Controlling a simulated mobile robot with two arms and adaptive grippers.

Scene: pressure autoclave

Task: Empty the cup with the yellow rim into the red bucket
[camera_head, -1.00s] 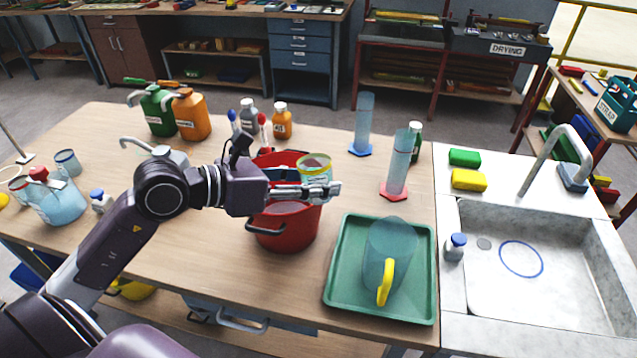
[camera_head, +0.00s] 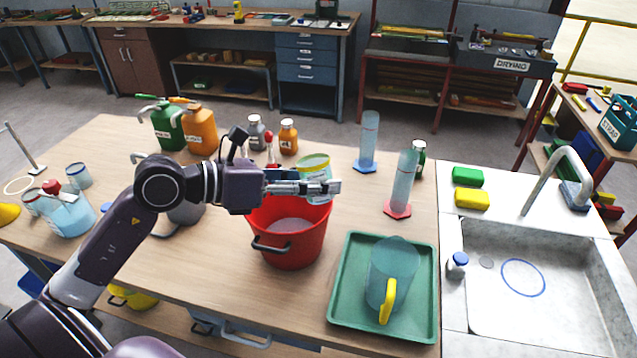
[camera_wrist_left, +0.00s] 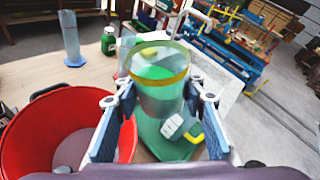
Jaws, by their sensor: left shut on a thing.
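The cup with the yellow rim (camera_head: 314,166) is clear and held roughly upright by my left gripper (camera_head: 318,187). In the left wrist view the cup (camera_wrist_left: 160,98) sits between the two fingers of the gripper (camera_wrist_left: 160,105). Whether it holds liquid is hard to tell. The red bucket (camera_head: 290,247) stands on the table below the gripper, with a greyish surface inside. In the head view the cup overlaps the bucket's back right rim. In the left wrist view the bucket (camera_wrist_left: 25,130) lies to the left of the cup. My right gripper is not in view.
A green tray (camera_head: 340,318) with a clear yellow-handled jug (camera_head: 390,275) is right of the bucket. Two cylinders (camera_head: 402,180) (camera_head: 369,140) and several bottles stand behind. A sink (camera_head: 500,290) is at the right.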

